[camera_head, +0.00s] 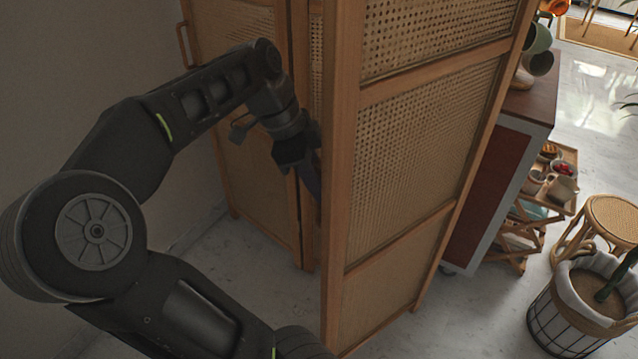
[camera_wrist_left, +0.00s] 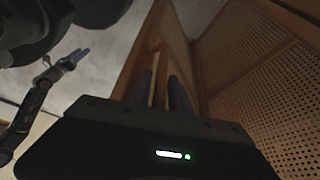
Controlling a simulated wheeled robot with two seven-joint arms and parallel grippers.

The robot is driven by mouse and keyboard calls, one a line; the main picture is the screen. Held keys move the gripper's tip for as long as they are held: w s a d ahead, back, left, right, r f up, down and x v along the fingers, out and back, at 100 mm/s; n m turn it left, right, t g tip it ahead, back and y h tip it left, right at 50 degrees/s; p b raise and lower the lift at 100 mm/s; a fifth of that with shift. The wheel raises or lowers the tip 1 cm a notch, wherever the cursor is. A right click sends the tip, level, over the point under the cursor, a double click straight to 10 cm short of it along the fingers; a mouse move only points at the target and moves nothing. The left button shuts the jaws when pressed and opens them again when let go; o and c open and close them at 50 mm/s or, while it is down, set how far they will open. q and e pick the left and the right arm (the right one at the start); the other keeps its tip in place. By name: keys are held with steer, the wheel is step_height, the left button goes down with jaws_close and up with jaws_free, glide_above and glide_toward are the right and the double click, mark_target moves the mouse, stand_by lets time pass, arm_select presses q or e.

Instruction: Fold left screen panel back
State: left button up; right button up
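The folding screen has wooden frames with woven cane. Its left panel (camera_head: 242,185) stands at the left with a wooden handle (camera_head: 183,45) on its outer edge. A wide near panel (camera_head: 425,150) stands at the right, with a narrow strip of cane between them. My left gripper (camera_head: 312,175) is at the fold between the panels, its fingertips partly hidden by the near panel's post. In the left wrist view the left gripper's fingers (camera_wrist_left: 162,92) are apart, with upright wood seen between them; contact is unclear. My right gripper (camera_wrist_left: 80,56) shows small at the upper left there.
A wall is close on the left. Right of the screen stand a cart (camera_head: 508,170), a small wooden shelf with cups (camera_head: 545,190), a rattan stool (camera_head: 612,218) and a plant basket (camera_head: 578,318). Pale floor is open beneath the left panel.

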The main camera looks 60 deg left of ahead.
arm_select(q)
steer(key=p+v, duration=0.5)
steer(key=v, duration=0.2)
steer(key=shift+s, duration=0.15)
stand_by(0.6)
